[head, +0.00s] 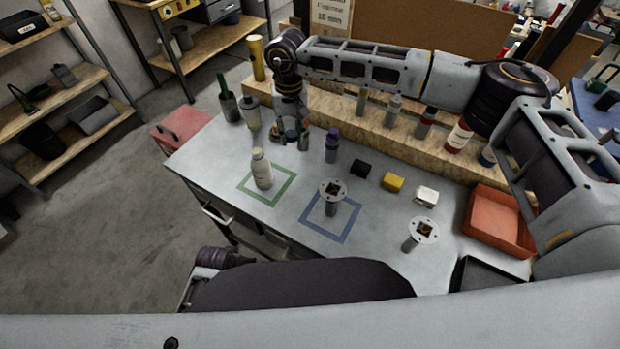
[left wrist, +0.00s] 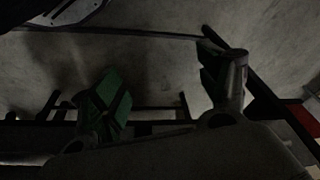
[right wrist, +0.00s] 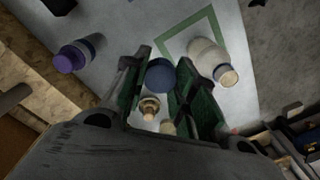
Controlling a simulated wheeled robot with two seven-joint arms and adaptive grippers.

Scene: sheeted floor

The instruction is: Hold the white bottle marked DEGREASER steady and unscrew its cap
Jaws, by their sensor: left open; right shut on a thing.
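A white bottle (head: 262,170) stands upright inside the green square outline on the table; its marking is too small to read. In the right wrist view the white bottle (right wrist: 208,57) has a beige top and stands beside my right gripper, apart from it. My right gripper (head: 290,135) is above the table's back left part, behind the white bottle. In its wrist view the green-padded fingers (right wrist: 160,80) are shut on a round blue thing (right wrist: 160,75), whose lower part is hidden. My left gripper (left wrist: 165,88) is open and empty, over the floor.
A purple-capped bottle (head: 332,147) stands right of my right gripper. Black, yellow (head: 393,182) and white blocks lie farther right. Two flanged posts (head: 333,192) stand in front, one at the blue square. A red tray (head: 498,220) is at the right. Several bottles line the back ledge.

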